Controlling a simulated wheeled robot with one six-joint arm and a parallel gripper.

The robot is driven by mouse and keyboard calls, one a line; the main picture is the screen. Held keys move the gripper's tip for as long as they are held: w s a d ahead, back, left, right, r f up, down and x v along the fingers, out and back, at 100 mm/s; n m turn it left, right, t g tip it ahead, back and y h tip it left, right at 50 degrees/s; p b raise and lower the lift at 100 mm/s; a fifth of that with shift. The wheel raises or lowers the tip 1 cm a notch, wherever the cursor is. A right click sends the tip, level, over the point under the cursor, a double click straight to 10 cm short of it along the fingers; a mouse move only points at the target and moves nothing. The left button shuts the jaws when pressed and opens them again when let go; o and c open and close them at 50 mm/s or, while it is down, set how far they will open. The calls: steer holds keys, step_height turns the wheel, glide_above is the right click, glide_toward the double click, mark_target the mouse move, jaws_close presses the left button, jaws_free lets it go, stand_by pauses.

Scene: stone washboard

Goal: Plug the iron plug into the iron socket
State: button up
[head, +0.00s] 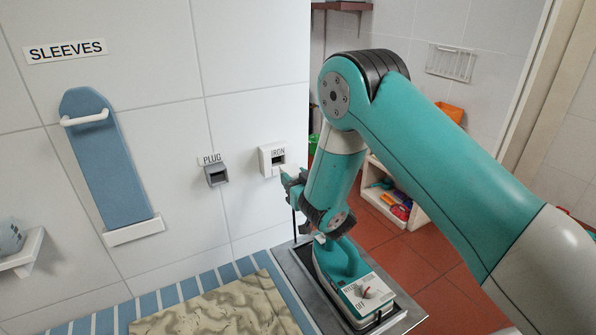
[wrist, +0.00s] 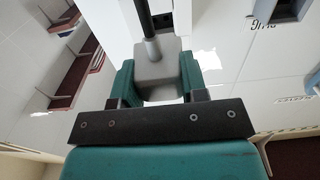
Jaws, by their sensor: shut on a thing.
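In the wrist view my gripper's teal fingers (wrist: 157,80) are shut on the grey iron plug (wrist: 155,62). A dark cord (wrist: 145,20) runs from the plug. The dark opening looks uncovered; whether the plug touches the box I cannot tell. The teal iron (head: 345,262) stands below my gripper.
A grey holder (head: 216,174) marked PLUG is on the wall left of the socket. A metal tray (head: 405,321) holds the iron. A striped ironing surface (head: 178,295) with a patterned cloth (head: 222,310) lies to the left. A blue sleeve board (head: 108,160) hangs on the wall.

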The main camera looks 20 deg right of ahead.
steer(key=shift+w+r+p, duration=0.15)
steer(key=shift+w+p, duration=0.3)
steer(key=shift+p, duration=0.5)
steer(key=shift+w+a, duration=0.1)
steer(key=shift+w+p, duration=0.35)
steer(key=shift+p, duration=1.4)
stand_by(2.5)
steer(key=shift+f+p, duration=0.2)
steer(key=shift+p, duration=0.1)
stand_by(2.4)
